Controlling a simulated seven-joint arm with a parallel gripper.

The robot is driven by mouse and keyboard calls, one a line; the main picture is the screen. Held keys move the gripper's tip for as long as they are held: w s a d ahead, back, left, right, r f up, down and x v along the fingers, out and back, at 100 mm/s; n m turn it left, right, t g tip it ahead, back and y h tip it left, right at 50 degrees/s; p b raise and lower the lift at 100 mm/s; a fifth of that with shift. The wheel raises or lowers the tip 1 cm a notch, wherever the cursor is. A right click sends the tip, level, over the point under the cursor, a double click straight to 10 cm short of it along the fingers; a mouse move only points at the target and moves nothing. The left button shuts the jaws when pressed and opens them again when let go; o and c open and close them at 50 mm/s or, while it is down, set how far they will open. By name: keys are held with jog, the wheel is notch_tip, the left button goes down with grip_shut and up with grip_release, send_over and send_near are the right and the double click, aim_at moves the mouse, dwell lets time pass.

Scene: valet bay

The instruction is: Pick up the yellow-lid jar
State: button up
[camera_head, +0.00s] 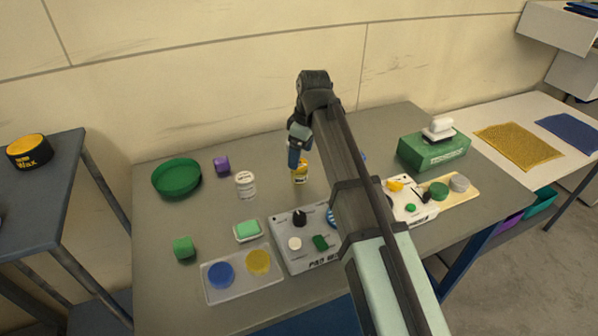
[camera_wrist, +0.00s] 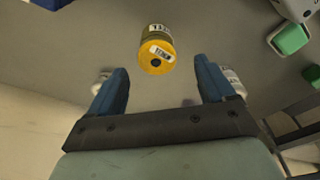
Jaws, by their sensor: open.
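The yellow-lid jar (camera_head: 300,175) stands on the grey table, partly hidden by my gripper in the head view. In the wrist view its yellow lid (camera_wrist: 155,55) and labelled side show ahead of the gap between my fingers. My gripper (camera_head: 295,157) is open, with its blue fingers above and close to the jar. In the wrist view the two fingers (camera_wrist: 161,68) are spread wide with nothing held between them.
A white jar (camera_head: 246,184) stands left of the yellow-lid jar. A green bowl (camera_head: 177,181) and purple block (camera_head: 222,166) lie farther left. A control box (camera_head: 301,252) is in front, with a soap dish (camera_head: 247,232) beside it. A green box (camera_head: 433,151) stands right.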

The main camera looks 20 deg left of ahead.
aim_at(299, 172)
jog(key=shift+w+a+f, duration=0.1)
jog(key=shift+a+f, duration=0.05)
jog(key=shift+f, duration=1.1)
jog(key=shift+w+a+f, duration=0.1)
jog(key=shift+a+f, duration=0.1)
jog(key=shift+f, duration=1)
jog(key=shift+a+f, duration=0.15)
jog(key=shift+f, duration=1.1)
jog(key=shift+c, duration=0.3)
jog(key=c, duration=1)
jog(key=shift+r, duration=0.1)
